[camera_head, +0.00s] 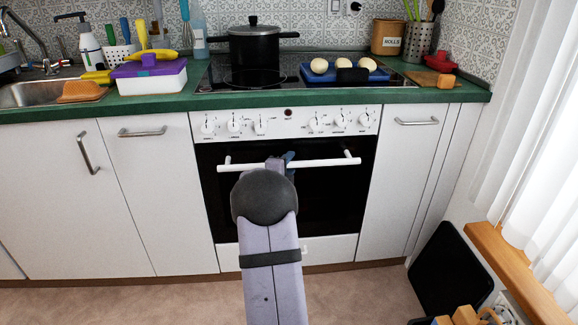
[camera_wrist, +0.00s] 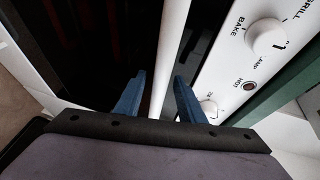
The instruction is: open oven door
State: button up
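The oven (camera_head: 290,205) has a black glass door that is shut, under a white control panel with several knobs. Its white bar handle (camera_head: 325,163) runs across the top of the door. My gripper (camera_head: 281,161) is at the handle, a little left of its middle, and my arm hides part of the door. In the wrist view, the two blue fingers of my gripper (camera_wrist: 160,88) are apart, one on each side of the handle (camera_wrist: 171,55). Gaps show between the fingers and the bar, so it is not clamped.
A black pot (camera_head: 254,46) and a blue tray (camera_head: 318,74) with pale round buns stand on the hob above the oven. White cabinets (camera_head: 160,200) flank the oven. A dark panel (camera_head: 446,270) leans at the lower right. The floor before the oven looks clear.

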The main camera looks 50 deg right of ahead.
grip_shut()
jog(key=shift+s+a+f, duration=0.1)
jog(key=shift+a, duration=0.05)
jog(key=s+a+f+m+t+h+b, duration=0.1)
jog(key=s+a+f+b, duration=0.3)
jog(key=b, duration=1)
jog(key=s+a+f+m+h+b, duration=0.1)
jog(key=s+a+f+h+b, duration=0.3)
jog(key=s+a+b, duration=0.5)
jog(key=f+b, duration=0.1)
jog(key=b, duration=0.5)
jog(key=shift+s+a+m+t+h, duration=0.3)
jog(key=shift+s+a+t, duration=0.1)
jog(key=shift+f, duration=0.1)
grip_release()
